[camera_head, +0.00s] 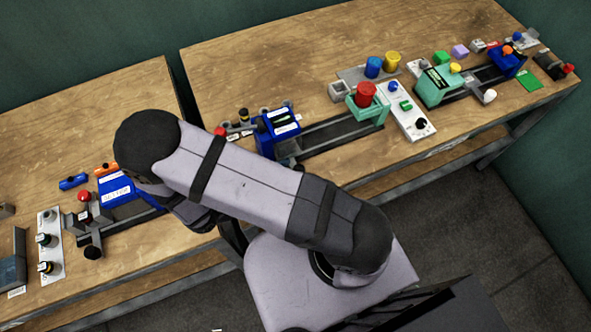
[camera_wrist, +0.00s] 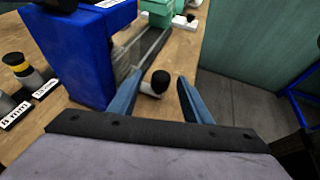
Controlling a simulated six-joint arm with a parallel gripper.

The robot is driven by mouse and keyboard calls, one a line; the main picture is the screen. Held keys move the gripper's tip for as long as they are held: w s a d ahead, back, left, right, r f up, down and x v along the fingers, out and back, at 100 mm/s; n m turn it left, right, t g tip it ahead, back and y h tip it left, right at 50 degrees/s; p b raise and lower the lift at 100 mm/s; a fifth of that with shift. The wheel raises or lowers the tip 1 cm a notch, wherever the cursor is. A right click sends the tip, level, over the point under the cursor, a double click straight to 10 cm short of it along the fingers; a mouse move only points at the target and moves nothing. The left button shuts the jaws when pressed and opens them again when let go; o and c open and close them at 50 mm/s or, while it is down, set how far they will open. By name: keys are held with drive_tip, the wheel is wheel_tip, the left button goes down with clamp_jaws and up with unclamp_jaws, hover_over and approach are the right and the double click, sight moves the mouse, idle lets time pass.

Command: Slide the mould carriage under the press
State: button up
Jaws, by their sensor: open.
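The middle press station has a blue housing with white labels (camera_head: 278,132) at the left end of a dark rail (camera_head: 340,132). A green block with a red cap (camera_head: 366,100) stands at the rail's right end. In the wrist view, the blue housing (camera_wrist: 72,50) is at left and the rail (camera_wrist: 150,45) runs away from me. A black knob on a pale stem (camera_wrist: 160,80) sits beside the rail. My gripper (camera_wrist: 160,75) is open, one blue finger each side of the knob in that picture; I see no contact. The head view hides my fingers. I cannot tell which part is the mould carriage.
Labelled cylinders (camera_wrist: 18,68) stand left of the blue housing. A white panel with buttons (camera_head: 405,110) lies right of the green block. Another station with a blue housing (camera_head: 118,188) is at left, and one with a green block (camera_head: 436,86) at right.

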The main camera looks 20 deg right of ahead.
drive_tip(key=shift+b+v, duration=0.35)
drive_tip(key=shift+v, duration=1.6)
drive_tip(key=shift+s+d+r+m+g, duration=0.2)
drive_tip(key=shift+d+m+g, duration=0.1)
drive_tip(key=shift+m, duration=0.2)
drive_tip(key=s+d+r+m+g+y, duration=0.1)
drive_tip(key=r+m+y, duration=0.3)
drive_tip(key=m, duration=0.6)
drive_tip(key=s+d+r+m+g+y, duration=0.1)
drive_tip(key=r+m+y, duration=0.3)
drive_tip(key=m+y, duration=0.5)
drive_tip(key=shift+d+r+m+g, duration=0.4)
drive_tip(key=shift+d+m, duration=0.1)
drive_tip(key=shift+d, duration=0.25)
